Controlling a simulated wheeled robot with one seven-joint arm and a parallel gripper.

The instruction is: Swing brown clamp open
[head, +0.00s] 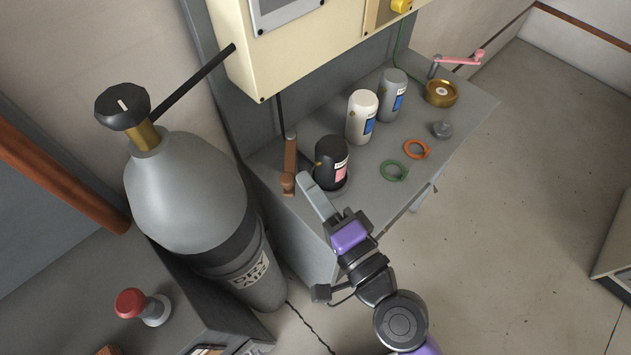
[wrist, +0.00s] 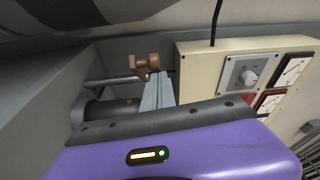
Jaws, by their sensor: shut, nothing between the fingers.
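The brown clamp (head: 290,160) is a narrow upright bar at the left end of the grey bench, with a rounded knob at its lower end. In the wrist view the brown clamp (wrist: 146,64) shows just past my fingertips, partly hidden by them. My gripper (head: 305,179) is shut and empty, its fingertips just right of the clamp's lower end, between it and the black canister. In the wrist view my gripper (wrist: 158,77) points at the clamp. I cannot tell whether the fingers touch it.
A black canister (head: 331,165) stands close to my fingers; a white canister (head: 361,118) and a grey canister (head: 391,96) stand behind. Green ring (head: 394,171) and orange ring (head: 417,149) lie on the bench. A large gas cylinder (head: 185,195) stands left.

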